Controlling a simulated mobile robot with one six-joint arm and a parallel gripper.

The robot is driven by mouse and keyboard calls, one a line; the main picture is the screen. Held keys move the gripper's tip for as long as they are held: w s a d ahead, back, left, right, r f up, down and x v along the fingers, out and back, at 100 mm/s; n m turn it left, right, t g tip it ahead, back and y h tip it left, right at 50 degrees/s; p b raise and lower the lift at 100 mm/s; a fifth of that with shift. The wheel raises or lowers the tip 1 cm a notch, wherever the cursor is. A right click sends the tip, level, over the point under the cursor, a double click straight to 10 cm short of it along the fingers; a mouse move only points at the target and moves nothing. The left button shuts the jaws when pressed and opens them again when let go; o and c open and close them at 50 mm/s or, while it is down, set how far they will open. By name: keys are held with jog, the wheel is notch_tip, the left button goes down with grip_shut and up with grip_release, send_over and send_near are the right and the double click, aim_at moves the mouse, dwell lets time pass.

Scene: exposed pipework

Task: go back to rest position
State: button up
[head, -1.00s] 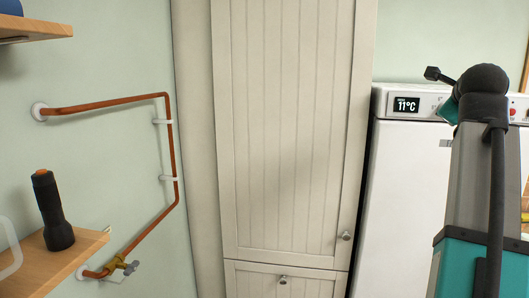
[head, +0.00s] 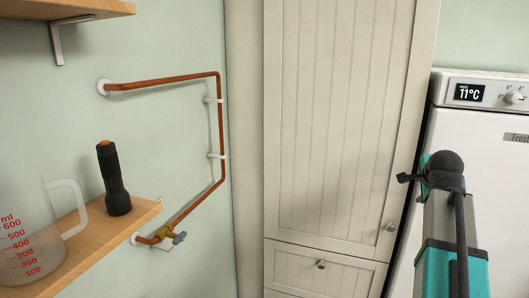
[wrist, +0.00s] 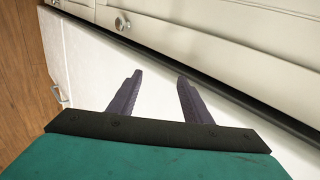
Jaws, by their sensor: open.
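My gripper (wrist: 158,92) shows in the wrist view with its two dark fingers apart and nothing between them. Behind the fingers is the white front of the appliance, with the cabinet's edge beyond. In the head view my arm stands at the right, in front of the cabinet and the white appliance (head: 470,150). The gripper's fingers cannot be made out there.
A tall cream cabinet (head: 335,120) fills the middle. A lower shelf (head: 90,235) holds a black flashlight (head: 114,185) and a measuring jug (head: 30,255). An upper shelf (head: 95,10) is above.

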jog(key=w+a+f+n+g+y, duration=0.15)
jog(key=a+f+n, duration=0.4)
jog(key=f, duration=0.75)
jog(key=s+a+f+n+g+y, duration=0.1)
jog(key=s+a+f+n+g, duration=0.4)
jog(key=a+f, duration=0.85)
jog(key=s+a+f+n+g+y, duration=0.15)
jog(key=s+a+f+n, duration=0.35)
jog(key=a+f, duration=0.85)
jog(key=s+a+f+n+g, duration=0.1)
jog(key=s+a+f+n, duration=0.1)
jog(key=s+f+n, duration=0.3)
jog(key=s+a+f+n, duration=0.1)
jog(key=s+f, duration=0.2)
jog(key=f, duration=0.5)
jog(key=s+f+g+b, duration=0.6)
jog(key=s+f, duration=1.7)
jog(key=s, duration=0.2)
jog(key=shift+f, duration=0.3)
jog(key=shift+d, duration=0.25)
